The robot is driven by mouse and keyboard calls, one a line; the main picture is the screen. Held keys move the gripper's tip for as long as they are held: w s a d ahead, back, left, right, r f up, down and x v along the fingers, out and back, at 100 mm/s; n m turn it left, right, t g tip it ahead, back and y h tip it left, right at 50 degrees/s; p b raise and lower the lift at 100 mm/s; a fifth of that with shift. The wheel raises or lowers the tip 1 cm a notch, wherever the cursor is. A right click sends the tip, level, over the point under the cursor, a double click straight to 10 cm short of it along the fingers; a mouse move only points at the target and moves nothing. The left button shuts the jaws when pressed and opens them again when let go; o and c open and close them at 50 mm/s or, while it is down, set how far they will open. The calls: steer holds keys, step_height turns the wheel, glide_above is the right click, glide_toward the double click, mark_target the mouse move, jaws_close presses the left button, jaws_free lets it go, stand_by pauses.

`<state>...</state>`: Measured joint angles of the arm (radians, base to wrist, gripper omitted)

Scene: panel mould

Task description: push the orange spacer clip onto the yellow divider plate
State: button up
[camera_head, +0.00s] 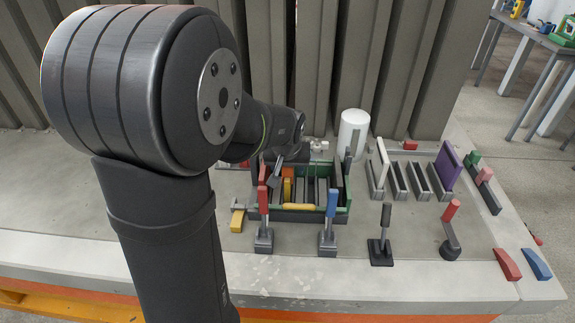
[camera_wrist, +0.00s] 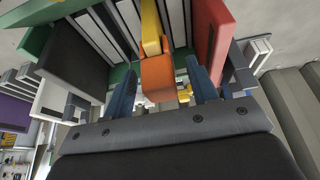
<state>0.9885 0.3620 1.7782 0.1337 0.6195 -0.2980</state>
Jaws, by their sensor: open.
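In the wrist view, the orange spacer clip (camera_wrist: 157,79) sits at the near end of the yellow divider plate (camera_wrist: 150,25), touching or overlapping it. I cannot tell how far it is pushed on. My gripper (camera_wrist: 161,70) has its two blue-grey fingers apart, one on each side of the clip, with visible gaps. In the head view, my gripper (camera_head: 277,172) hangs over the left part of the green-walled mould (camera_head: 342,212). The yellow plate (camera_head: 287,188) shows there beside dark slots; the clip cannot be made out clearly.
Clamps with a red handle (camera_head: 263,200) and a blue handle (camera_head: 332,203) stand at the mould's front. A yellow block (camera_head: 237,221) lies to its left. A white cylinder (camera_head: 353,131) stands behind, and a rack with a purple plate (camera_head: 446,164) is to the right.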

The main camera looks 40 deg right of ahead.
steer(key=v, duration=1.7)
steer(key=shift+r, duration=0.2)
steer(key=x, duration=1.7)
steer(key=shift+f, duration=0.2)
steer(key=shift+r, duration=0.1)
steer(key=v, duration=1.7)
steer(key=x, duration=1.7)
step_height(320, 180, up, 4)
steer(key=shift+r, duration=0.8)
